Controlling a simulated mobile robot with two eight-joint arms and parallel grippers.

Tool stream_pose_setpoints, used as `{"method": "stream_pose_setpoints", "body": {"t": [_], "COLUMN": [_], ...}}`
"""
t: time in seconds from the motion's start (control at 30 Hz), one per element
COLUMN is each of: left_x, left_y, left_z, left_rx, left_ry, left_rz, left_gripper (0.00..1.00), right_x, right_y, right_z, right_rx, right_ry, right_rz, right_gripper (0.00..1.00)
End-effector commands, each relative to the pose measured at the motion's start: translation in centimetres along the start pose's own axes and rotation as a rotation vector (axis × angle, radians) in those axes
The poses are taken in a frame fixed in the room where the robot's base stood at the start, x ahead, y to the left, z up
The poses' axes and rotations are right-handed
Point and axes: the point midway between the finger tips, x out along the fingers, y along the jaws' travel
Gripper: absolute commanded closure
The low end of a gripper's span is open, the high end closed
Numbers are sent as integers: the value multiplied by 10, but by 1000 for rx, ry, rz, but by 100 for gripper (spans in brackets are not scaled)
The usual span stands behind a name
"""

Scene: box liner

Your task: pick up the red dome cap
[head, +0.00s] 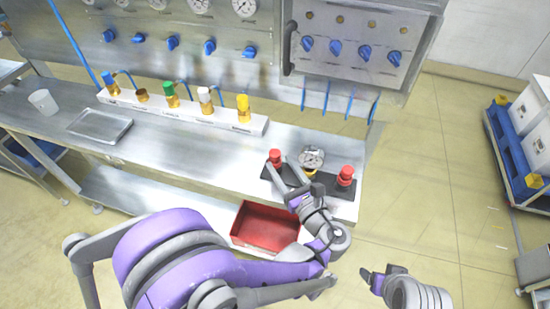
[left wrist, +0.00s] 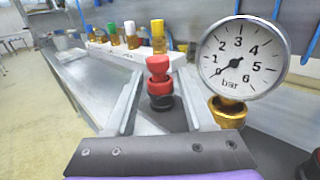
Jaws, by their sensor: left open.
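A red dome cap (head: 275,156) stands upright on a dark base plate at the right end of the steel bench. In the left wrist view the red cap (left wrist: 158,66) sits on a red and black stem, between the two finger lines. My left gripper (head: 286,172) is open, with its fingers on either side of the cap; I cannot tell whether they touch it. A second red cap (head: 346,173) stands to the right, beyond the gauge. My right gripper (head: 372,277) is low at the right, away from the bench; its jaw opening is unclear.
A pressure gauge (left wrist: 242,58) on a brass fitting stands close to the right of the left gripper. A white rack (head: 185,112) with several coloured caps is along the bench back. A red bin (head: 262,228) lies below the front edge.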

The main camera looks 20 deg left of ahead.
Motion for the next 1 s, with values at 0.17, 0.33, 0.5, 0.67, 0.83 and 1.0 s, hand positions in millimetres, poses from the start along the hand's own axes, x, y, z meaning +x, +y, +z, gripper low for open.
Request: {"method": "stream_pose_setpoints", "body": {"t": [0.17, 0.33, 0.5, 0.67, 0.83, 1.0], "left_x": [28, 41, 41, 41, 41, 41], "left_y": [3, 2, 2, 2, 2, 2], "left_z": [11, 10, 9, 9, 9, 9], "left_rx": [0, -1, -1, -1, -1, -1], "left_ry": [-1, 0, 0, 0, 1, 0], "left_rz": [5, 1, -1, 0, 0, 0], "left_gripper": [46, 46, 46, 68, 98, 100], "right_x": [-8, -8, -8, -8, -8, -8], "right_y": [0, 0, 0, 0, 0, 0], "right_z": [-6, -6, -6, -6, -6, -6], "right_rx": [0, 0, 0, 0, 0, 0], "right_ry": [4, 4, 4, 4, 4, 4], "right_rz": [0, 0, 0, 0, 0, 0], "right_gripper": [26, 26, 26, 26, 26, 26]}}
